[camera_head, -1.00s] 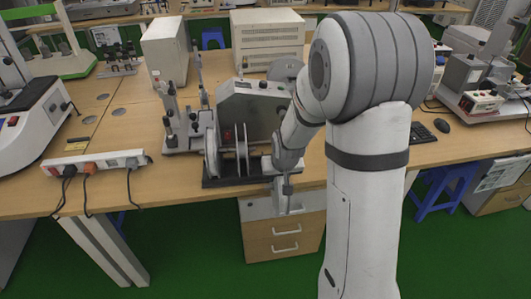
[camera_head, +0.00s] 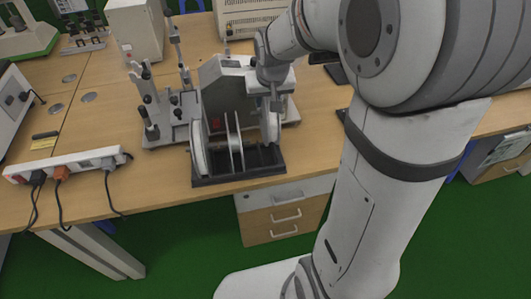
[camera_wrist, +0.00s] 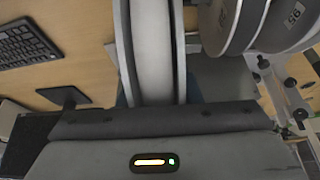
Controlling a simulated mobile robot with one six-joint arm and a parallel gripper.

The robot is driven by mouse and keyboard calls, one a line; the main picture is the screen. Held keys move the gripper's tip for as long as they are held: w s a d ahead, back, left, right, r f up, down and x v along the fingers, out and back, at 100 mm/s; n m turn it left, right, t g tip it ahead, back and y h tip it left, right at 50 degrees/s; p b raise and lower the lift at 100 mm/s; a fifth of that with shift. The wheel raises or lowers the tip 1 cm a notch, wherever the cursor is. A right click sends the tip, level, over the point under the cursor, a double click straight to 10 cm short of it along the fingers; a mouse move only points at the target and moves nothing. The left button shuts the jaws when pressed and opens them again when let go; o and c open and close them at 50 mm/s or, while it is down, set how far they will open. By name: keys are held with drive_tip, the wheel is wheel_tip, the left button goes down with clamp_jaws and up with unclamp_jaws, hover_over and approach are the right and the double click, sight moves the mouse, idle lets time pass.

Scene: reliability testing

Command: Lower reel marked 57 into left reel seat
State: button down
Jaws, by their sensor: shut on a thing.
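My gripper (camera_head: 275,98) is above the right part of a black stand (camera_head: 240,177) on the bench. In the wrist view it is shut on a pale grey reel (camera_wrist: 152,50), seen edge-on between two rims. No mark is readable on this reel. In the head view its pale side (camera_head: 272,125) shows just below my gripper, over or within the right part of the stand; I cannot tell whether it touches. Pale discs stand upright at the stand's left (camera_head: 198,152) and middle (camera_head: 235,145). The wrist view shows another reel (camera_wrist: 270,22) with a sideways number, hard to read.
A grey machine housing (camera_head: 222,80) stands behind the stand. A white fixture with upright posts (camera_head: 165,125) is to its left. A white power strip (camera_head: 70,163) lies at the bench's left front. Drawers (camera_head: 272,222) are below the bench edge. A keyboard (camera_wrist: 25,45) shows in the wrist view.

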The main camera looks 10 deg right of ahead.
wheel_tip(320, 180, down, 10)
drive_tip(key=shift+r, duration=0.2)
idle(0.4)
drive_tip(key=shift+f+b, duration=0.2)
drive_tip(key=shift+b, duration=0.1)
drive_tip(key=c, duration=1)
unclamp_jaws()
drive_tip(key=shift+c, duration=0.2)
